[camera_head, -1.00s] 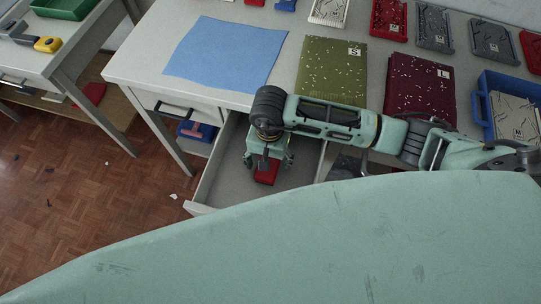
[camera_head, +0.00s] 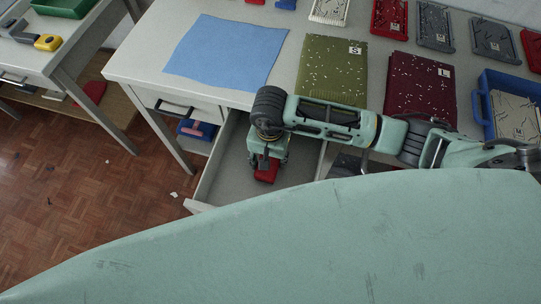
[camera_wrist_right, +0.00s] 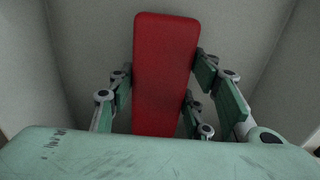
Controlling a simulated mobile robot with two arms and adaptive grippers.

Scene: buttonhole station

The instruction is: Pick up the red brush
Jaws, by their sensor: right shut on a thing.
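The red brush (camera_head: 267,171) lies in the open drawer (camera_head: 216,181) below the worktable. In the right wrist view the red brush (camera_wrist_right: 165,70) is a long red block with its length running away from the camera. My right gripper (camera_head: 268,160) reaches down into the drawer. Its fingers stand on both sides of the brush, and my right gripper (camera_wrist_right: 165,92) is shut on it. The underside of the brush is hidden. My left gripper is in neither view.
A blue cloth (camera_head: 225,51), an olive folded cloth (camera_head: 331,70) and a dark red one (camera_head: 420,88) lie on the table. A blue tray (camera_head: 484,104) stands at the right. The drawer walls are close around the gripper; a divider is at its right.

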